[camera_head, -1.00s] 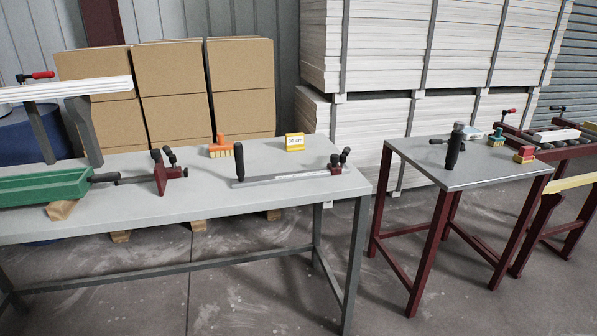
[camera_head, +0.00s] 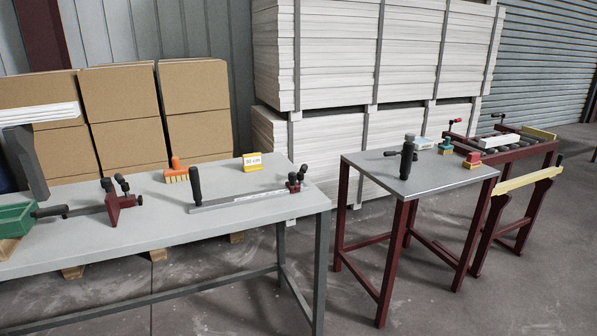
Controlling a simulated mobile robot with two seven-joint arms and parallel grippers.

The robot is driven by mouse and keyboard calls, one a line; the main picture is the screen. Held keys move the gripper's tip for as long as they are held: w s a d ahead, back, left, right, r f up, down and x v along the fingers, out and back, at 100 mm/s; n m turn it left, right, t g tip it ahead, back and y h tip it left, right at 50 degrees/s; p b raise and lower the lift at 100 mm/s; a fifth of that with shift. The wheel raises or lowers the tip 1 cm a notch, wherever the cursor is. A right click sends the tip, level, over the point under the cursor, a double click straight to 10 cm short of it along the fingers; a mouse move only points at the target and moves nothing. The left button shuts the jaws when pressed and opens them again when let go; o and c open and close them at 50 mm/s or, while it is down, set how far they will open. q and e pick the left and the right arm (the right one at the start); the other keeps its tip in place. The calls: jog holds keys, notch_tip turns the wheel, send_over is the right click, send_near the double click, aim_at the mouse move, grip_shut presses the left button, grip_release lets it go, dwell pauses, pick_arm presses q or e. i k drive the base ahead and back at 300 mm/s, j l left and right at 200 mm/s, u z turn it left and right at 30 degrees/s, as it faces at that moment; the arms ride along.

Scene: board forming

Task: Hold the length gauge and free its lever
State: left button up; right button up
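The length gauge (camera_head: 250,200) is most likely the long flat metal bar lying on the grey table (camera_head: 170,228). A black upright handle (camera_head: 196,186) stands at its left end. A dark red block with black knobs or levers (camera_head: 297,180) sits at its right end, near the table's right edge. The lever's exact position is too small to tell. Neither of my grippers is in view, and nothing touches the gauge.
A yellow sign (camera_head: 252,162) and an orange brush (camera_head: 176,172) stand behind the gauge. A green trough (camera_head: 16,220) and a red clamp (camera_head: 122,205) are at left. A smaller table (camera_head: 440,178) with a black-handled tool (camera_head: 407,157) stands right, across a floor gap.

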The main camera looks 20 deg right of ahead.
aim_at(302, 170)
jog(key=i+l, duration=0.4)
jog(key=i, duration=0.2)
jog(key=i+l, duration=0.45)
jog(key=i, duration=0.15)
jog(key=i+l, duration=0.4)
jog(key=i, duration=0.15)
